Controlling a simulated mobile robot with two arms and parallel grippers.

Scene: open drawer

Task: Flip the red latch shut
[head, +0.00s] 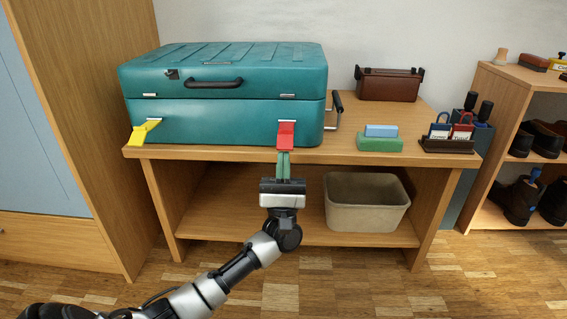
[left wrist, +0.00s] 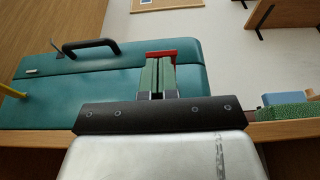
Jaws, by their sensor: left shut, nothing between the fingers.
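A teal case (head: 215,120) stands on the wooden bench with its lid down. The red latch (head: 285,134) is on the front of its lower half, at the right. It hangs away from the lid, below a small metal catch (head: 287,96) at the lid's edge. My left gripper (head: 284,156) is shut and empty, its green fingertips right at the latch's lower end. In the left wrist view the fingertips (left wrist: 159,62) overlap the red latch (left wrist: 178,54), hiding part of it; whether they touch I cannot tell. My right gripper is out of view.
A yellow latch (head: 144,131) sticks out at the case's front left. The bench (head: 345,150) also bears a green and blue block pair (head: 380,139), a brown box (head: 388,84) and a tag holder (head: 447,145). A beige bin (head: 366,207) sits on the shelf below.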

